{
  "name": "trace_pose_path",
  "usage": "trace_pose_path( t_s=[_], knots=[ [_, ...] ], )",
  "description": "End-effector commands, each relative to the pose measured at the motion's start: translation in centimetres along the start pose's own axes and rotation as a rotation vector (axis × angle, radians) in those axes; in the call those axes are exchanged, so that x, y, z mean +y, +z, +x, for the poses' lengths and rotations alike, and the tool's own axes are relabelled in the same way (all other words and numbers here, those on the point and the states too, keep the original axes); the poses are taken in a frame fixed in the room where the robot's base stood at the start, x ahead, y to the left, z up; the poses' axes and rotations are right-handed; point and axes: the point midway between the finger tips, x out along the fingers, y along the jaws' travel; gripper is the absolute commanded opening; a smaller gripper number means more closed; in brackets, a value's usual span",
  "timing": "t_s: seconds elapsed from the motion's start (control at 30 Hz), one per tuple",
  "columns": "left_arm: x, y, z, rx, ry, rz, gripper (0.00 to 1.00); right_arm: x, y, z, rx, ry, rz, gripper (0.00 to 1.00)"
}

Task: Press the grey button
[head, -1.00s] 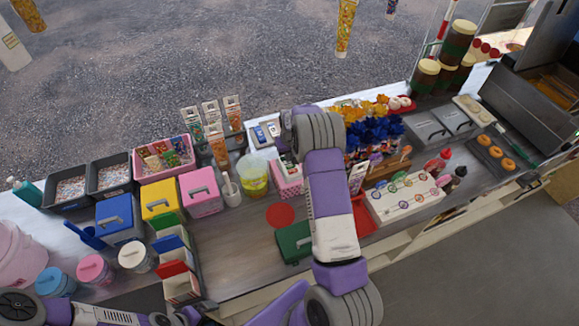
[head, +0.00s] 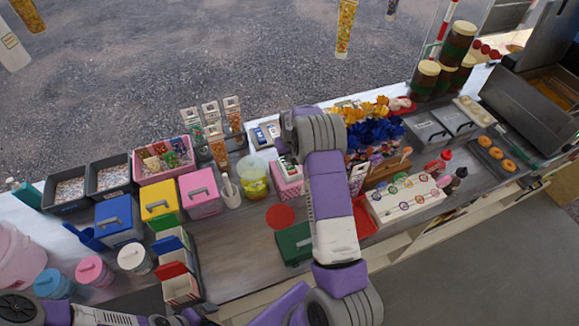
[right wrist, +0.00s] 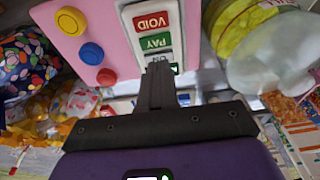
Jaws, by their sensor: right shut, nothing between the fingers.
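The pink till-like box (right wrist: 120,25) fills the top of the right wrist view. Its pale panel has a red VOID key (right wrist: 150,22), a green PAY key (right wrist: 156,43) and a pale greyish key (right wrist: 158,59) below them, mostly covered by my fingertips. My right gripper (right wrist: 158,70) is shut and empty, its tips at this pale key; I cannot tell whether they touch it. Yellow (right wrist: 71,20), blue (right wrist: 91,54) and red (right wrist: 107,77) round knobs sit beside the panel. In the head view the pink box (head: 290,190) is partly hidden by my right arm.
A yellow-green tub (head: 253,178) stands close beside the pink box. A green box (head: 293,243) and a red round mat (head: 280,216) lie in front. Blue and yellow flowers (head: 375,132) crowd the other side.

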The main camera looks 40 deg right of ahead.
Motion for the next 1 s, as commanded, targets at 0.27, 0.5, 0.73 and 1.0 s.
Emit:
trace_pose_path(
  t_s=[0.27,0.5,0.73,1.0],
  knots=[
    [0.6,0.1,-1.6,0.0,0.0,0.0,1.0,0.0,-0.5,-3.2,0.002,0.001,0.0,0.0],
    [1.1,0.1,-2.8,0.0,0.0,0.0,1.0,0.0,-0.8,-5.5,0.0,0.0,0.0,0.0],
    [1.2,0.1,-3.3,0.0,0.0,0.0,1.0,0.0,-1.0,-6.6,0.0,0.0,0.0,0.0],
    [1.2,0.1,-3.2,0.0,0.0,0.0,1.0,0.0,-1.0,-6.5,0.0,0.0,0.0,0.0]
  ],
)
